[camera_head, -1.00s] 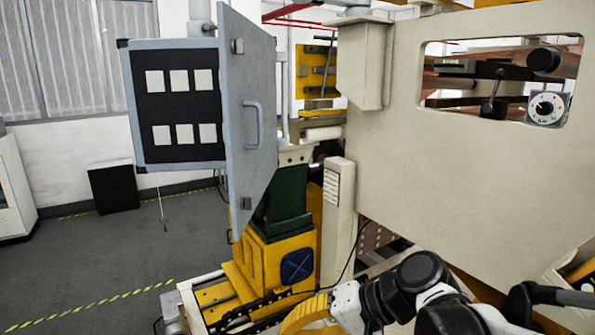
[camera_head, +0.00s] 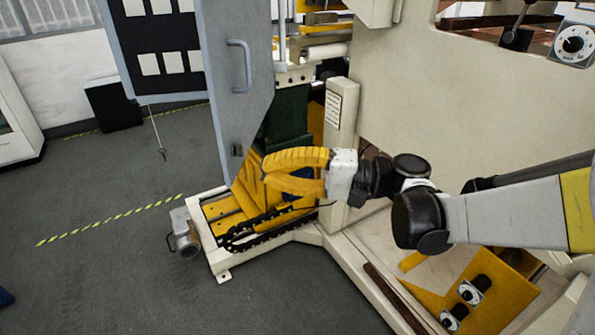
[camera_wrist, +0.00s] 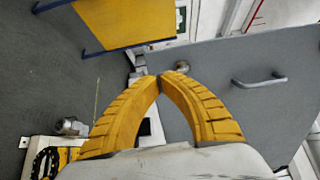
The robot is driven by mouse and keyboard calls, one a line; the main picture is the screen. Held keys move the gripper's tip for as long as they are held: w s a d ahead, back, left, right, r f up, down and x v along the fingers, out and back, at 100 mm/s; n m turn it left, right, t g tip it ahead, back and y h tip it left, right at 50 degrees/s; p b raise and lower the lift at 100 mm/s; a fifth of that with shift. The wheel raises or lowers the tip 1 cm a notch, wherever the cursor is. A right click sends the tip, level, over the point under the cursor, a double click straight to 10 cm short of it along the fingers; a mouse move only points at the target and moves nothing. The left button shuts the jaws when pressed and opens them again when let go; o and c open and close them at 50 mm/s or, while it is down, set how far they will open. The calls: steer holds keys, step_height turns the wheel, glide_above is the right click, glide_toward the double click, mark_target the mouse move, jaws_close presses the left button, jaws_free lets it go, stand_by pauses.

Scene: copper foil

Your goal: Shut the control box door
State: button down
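The control box (camera_head: 152,84) is at the upper left in the head view, a dark panel with white squares, cut off at the top. Its grey-blue door (camera_head: 232,105) stands open at the box's right side, with a bar handle (camera_head: 240,66) on its face. In the wrist view, the door (camera_wrist: 235,58) fills the upper right with its handle (camera_wrist: 260,81). My gripper (camera_head: 265,169) has yellow fingers and is just right of the door's lower corner; contact cannot be told. In the wrist view the fingertips (camera_wrist: 161,76) meet, with nothing visible between them.
A large beige machine (camera_head: 455,130) stands on the right. Its yellow base and black cable chain (camera_head: 258,232) lie below the door. A small grey motor-like part (camera_head: 184,236) sits at the base's left. The grey floor (camera_head: 110,265) at left is mostly clear.

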mark_target(235, 167)
steer(key=shift+w+a, duration=0.15)
steer(key=shift+a, duration=1.05)
steer(key=shift+w+a, duration=0.1)
steer(key=shift+a, duration=1.05)
steer(key=shift+a, duration=0.1)
